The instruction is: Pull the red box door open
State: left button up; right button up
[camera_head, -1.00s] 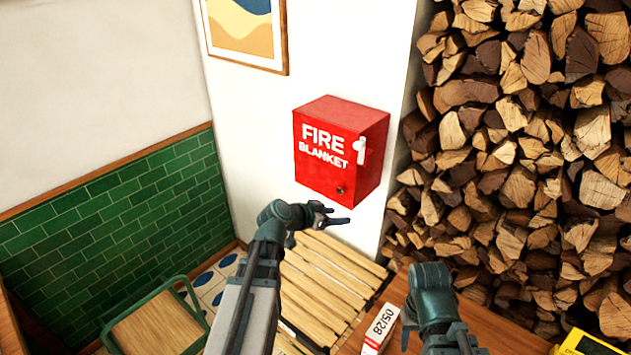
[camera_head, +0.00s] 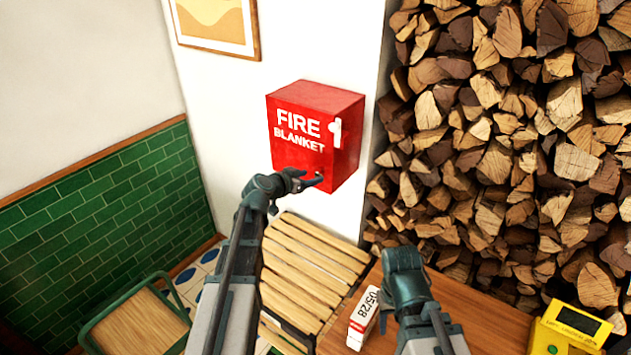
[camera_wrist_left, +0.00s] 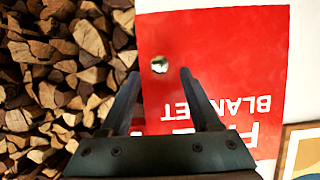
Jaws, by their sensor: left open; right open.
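The red box (camera_head: 315,130) is fixed to the white wall and its front reads FIRE BLANKET. Its door looks closed. My left gripper (camera_head: 318,181) is open in front of the lower part of the box. In the left wrist view the open fingers (camera_wrist_left: 156,88) point at the red front (camera_wrist_left: 220,60), with a small round metal knob (camera_wrist_left: 159,64) just beyond the tips, between them. The fingers hold nothing. My right gripper is open; its arm (camera_head: 405,285) shows low over the wooden table, and its fingertips are hard to make out.
Stacked firewood (camera_head: 490,150) fills the right side. A slatted wooden chair (camera_head: 310,265) stands below the box. A white box marked 05/28 (camera_head: 363,320) and a yellow device (camera_head: 570,330) are on the table (camera_head: 480,305). A green-framed chair (camera_head: 135,320) is at lower left.

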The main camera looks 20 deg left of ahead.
aim_at(317, 175)
pick_arm(q)
jog(key=shift+b+x, duration=0.5)
jog(key=shift+x, duration=1.45)
grip_shut()
